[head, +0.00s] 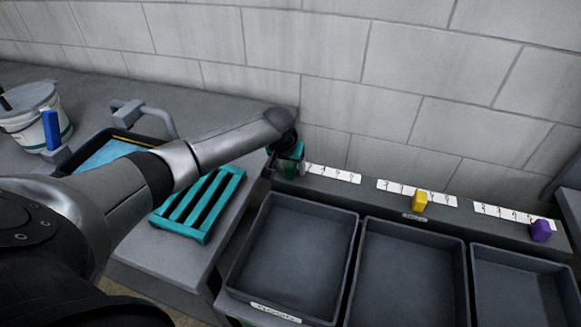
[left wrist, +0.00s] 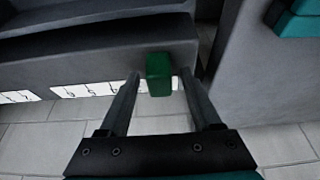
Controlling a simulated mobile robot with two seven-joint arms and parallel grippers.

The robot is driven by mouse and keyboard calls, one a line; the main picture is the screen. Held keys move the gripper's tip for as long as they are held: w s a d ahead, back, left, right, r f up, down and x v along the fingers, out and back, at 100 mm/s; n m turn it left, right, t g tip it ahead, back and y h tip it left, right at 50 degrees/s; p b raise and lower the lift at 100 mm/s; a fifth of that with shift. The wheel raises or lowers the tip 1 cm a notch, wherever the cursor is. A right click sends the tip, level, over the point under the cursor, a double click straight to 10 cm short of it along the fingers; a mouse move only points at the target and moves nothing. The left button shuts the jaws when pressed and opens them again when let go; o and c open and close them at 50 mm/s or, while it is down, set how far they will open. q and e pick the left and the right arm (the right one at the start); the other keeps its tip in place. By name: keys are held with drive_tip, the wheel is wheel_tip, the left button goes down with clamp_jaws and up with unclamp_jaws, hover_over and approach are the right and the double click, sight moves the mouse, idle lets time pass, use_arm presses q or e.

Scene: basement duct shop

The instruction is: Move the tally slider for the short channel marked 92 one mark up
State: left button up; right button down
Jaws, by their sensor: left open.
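My left gripper (head: 288,160) is open at the left end of the tally ledge; its arm hides part of that spot in the head view. In the left wrist view, the fingers (left wrist: 160,84) stand on either side of a green slider block (left wrist: 159,74), with no clear grip on it. The green slider also shows in part in the head view (head: 287,170). A white number strip (head: 335,173) runs right of it. A yellow slider (head: 420,199) and a purple slider (head: 541,230) sit at two other strips. I cannot read which slider belongs to 92. My right gripper is out of view.
Dark trays (head: 296,250) stand in a row in front of the ledge, and look empty. A teal slatted rack (head: 200,203), a black tray with a blue item (head: 110,152) and a white bucket (head: 33,118) are on the bench at left. A block wall (head: 330,95) rises behind.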

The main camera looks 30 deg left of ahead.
use_arm(q)
drive_tip(key=shift+c, duration=0.2)
clamp_jaws()
idle(0.4)
drive_tip(key=shift+d, duration=0.1)
idle(0.8)
